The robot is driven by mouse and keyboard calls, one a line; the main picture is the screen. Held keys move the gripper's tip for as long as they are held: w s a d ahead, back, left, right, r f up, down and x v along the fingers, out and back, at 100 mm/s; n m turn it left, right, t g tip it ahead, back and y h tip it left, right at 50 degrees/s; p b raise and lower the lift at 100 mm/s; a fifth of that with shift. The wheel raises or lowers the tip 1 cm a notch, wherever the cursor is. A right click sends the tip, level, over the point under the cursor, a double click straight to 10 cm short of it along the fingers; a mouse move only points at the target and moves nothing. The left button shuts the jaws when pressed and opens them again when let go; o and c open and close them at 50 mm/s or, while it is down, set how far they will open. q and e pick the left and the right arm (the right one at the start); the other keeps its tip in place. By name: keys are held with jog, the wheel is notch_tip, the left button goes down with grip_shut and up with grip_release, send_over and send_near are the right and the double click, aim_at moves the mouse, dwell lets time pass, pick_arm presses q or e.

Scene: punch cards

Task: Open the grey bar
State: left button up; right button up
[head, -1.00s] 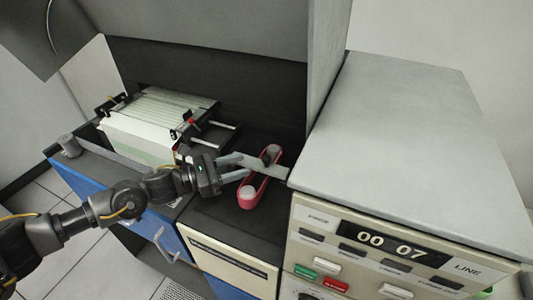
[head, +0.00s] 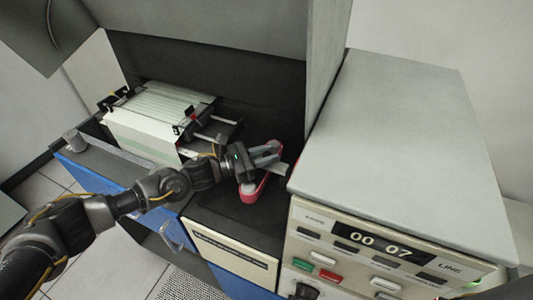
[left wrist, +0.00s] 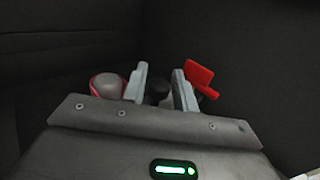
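Most of the bar is hidden behind my left gripper (head: 279,150). A rounded grey, red-edged end (left wrist: 107,85) shows left of the fingers, and a red piece (left wrist: 200,76) on the right. My right gripper is not in view.
A large beige cabinet with a counter display (head: 378,240) and buttons stands close on the right. A card stacker with a ribbed light top (head: 165,112) stands at the left. A dark wall rises behind. The dark deck (head: 225,212) in front is bare.

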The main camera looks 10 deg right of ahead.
aim_at(255, 158)
pick_arm(q)
grip_shut()
jog(key=shift+b, duration=0.55)
jog(key=r+n+h+b, duration=0.1)
jog(key=b, duration=0.2)
jog(key=w+a+r+n+t+h+b, duration=0.1)
jog(key=n+b, duration=0.1)
jog(key=b, duration=0.2)
jog(key=a+r+n+h+b, duration=0.1)
jog(key=b, duration=0.2)
jog(key=shift+w+a+r+n+t+h, duration=0.25)
jog(key=shift+w+r+n+t+h, duration=0.05)
jog(key=shift+w+r+t, duration=0.1)
jog(key=shift+w+a+r+n+t+h+b, duration=0.25)
jog(key=shift+a+r+n+t+b, duration=0.35)
jog(key=shift+b, duration=0.5)
jog(key=shift+w+r+n, duration=0.1)
jog(key=shift+r+n, duration=0.05)
jog(key=shift+n, duration=0.25)
